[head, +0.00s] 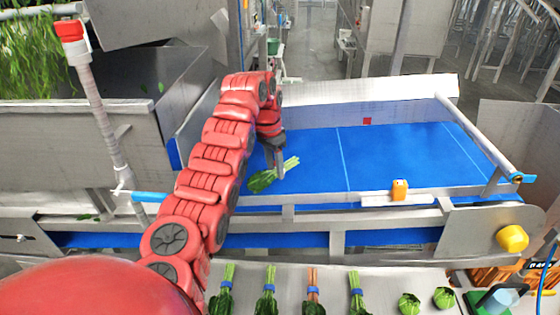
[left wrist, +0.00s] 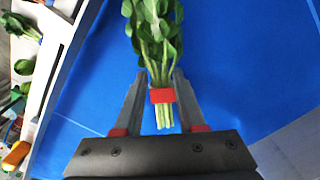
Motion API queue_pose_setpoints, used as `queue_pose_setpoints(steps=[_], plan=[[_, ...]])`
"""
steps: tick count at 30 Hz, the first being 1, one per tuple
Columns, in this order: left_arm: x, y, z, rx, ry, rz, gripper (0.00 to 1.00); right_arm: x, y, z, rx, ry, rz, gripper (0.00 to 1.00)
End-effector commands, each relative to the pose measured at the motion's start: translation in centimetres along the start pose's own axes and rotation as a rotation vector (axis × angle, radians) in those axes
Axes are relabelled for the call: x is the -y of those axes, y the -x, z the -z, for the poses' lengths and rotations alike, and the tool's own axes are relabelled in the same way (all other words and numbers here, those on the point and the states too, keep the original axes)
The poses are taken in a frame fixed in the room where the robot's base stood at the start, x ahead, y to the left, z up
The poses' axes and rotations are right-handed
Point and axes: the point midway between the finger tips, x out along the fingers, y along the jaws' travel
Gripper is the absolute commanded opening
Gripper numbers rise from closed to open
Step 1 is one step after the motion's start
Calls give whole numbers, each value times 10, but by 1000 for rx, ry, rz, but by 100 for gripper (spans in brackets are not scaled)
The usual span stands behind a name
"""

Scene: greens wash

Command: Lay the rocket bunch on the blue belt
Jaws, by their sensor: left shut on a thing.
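The rocket bunch (head: 262,181), leafy and green with pale stems, is at the left part of the blue belt (head: 390,160). In the left wrist view the bunch (left wrist: 155,40) has a red band round its stems and lies between my two fingers. My left gripper (head: 273,168) points down over the belt and is shut on the bunch. The bunch is at or just above the belt surface; I cannot tell whether it touches. My right gripper is not in view.
Several banded bunches, such as one with reddish stems (head: 312,290), lie on the front ledge beside round green vegetables (head: 409,303). A metal rail (head: 330,200) runs along the belt's front. A yellow knob (head: 512,238) sticks out at right. The belt's middle and right are clear.

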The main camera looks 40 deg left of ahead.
Motion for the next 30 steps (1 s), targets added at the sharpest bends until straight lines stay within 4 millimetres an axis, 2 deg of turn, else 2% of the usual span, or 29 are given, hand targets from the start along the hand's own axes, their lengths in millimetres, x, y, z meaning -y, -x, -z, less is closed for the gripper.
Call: queue_pose_setpoints(steps=[12, 13, 18, 26, 30], plan=[[2, -5, -2, 0, 1, 1, 0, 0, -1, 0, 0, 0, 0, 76], [2, -5, -2, 0, 1, 1, 44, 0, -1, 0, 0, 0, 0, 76], [2, -5, -2, 0, 1, 1, 74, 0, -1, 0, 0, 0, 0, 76], [2, -5, -1, 0, 1, 0, 74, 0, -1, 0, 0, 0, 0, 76], [-1, 1, 1, -1, 0, 2, 74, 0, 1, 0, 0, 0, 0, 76]])
